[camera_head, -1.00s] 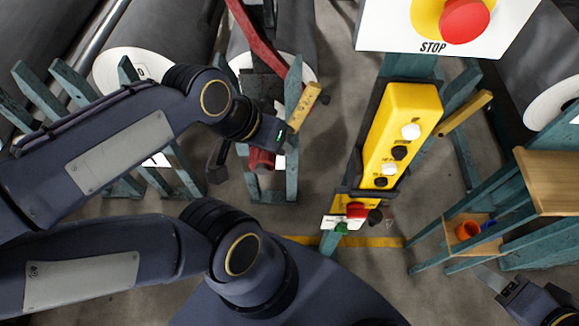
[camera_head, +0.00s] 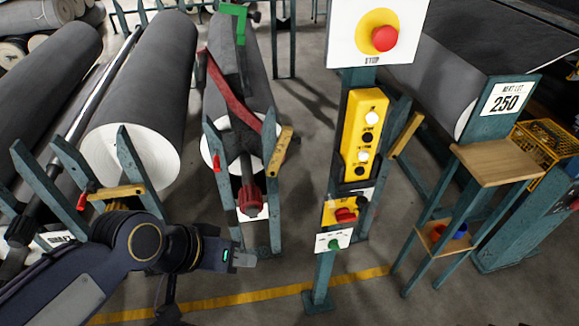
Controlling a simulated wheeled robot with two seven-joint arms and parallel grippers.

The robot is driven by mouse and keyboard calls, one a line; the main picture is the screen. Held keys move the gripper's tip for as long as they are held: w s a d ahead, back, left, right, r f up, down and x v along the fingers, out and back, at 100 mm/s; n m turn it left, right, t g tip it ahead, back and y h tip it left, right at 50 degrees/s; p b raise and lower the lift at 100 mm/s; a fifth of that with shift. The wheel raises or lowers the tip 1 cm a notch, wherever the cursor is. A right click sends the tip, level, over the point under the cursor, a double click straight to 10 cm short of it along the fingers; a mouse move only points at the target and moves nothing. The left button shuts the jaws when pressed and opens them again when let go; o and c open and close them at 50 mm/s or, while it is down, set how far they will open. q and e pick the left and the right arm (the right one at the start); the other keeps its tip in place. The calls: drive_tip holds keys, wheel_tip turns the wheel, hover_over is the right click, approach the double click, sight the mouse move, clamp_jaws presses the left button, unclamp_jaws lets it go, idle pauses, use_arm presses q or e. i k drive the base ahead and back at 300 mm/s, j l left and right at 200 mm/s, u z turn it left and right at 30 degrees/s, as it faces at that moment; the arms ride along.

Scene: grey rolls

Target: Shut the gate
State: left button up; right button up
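No part is labelled as a gate. The middle roll stand has a short yellow bar (camera_head: 282,146) tilted steeply upward at its right teal post. On the left roll stand, a similar yellow bar (camera_head: 118,192) lies nearly level between the teal posts. A red arm (camera_head: 231,88) slants over the middle roll (camera_head: 266,99), above a dark red knob (camera_head: 250,197). My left gripper (camera_head: 244,260) is below this knob, in front of the middle stand, apart from the tilted bar. Its finger gap does not show clearly. My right gripper is out of view.
A control post with a yellow button box (camera_head: 364,136) and red stop button (camera_head: 385,38) stands right of the middle stand. A wooden-shelved stand (camera_head: 495,162) is farther right. A yellow floor line (camera_head: 215,303) crosses the open floor in front.

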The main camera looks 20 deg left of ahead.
sight(284, 139)
drive_tip(key=k+u, duration=0.15)
drive_tip(key=u, duration=0.35)
drive_tip(key=k+u, duration=0.15)
drive_tip(key=u, duration=0.35)
drive_tip(key=k+j+u, duration=0.15)
drive_tip(key=u, duration=0.3)
drive_tip(key=i+l+u, duration=0.1)
drive_tip(key=l, duration=0.5)
drive_tip(key=i+l+u, duration=0.1)
drive_tip(key=l, duration=0.5)
drive_tip(key=i+l, duration=0.2)
drive_tip(key=l, duration=0.4)
drive_tip(key=i+l+u, duration=0.15)
drive_tip(key=l, duration=0.45)
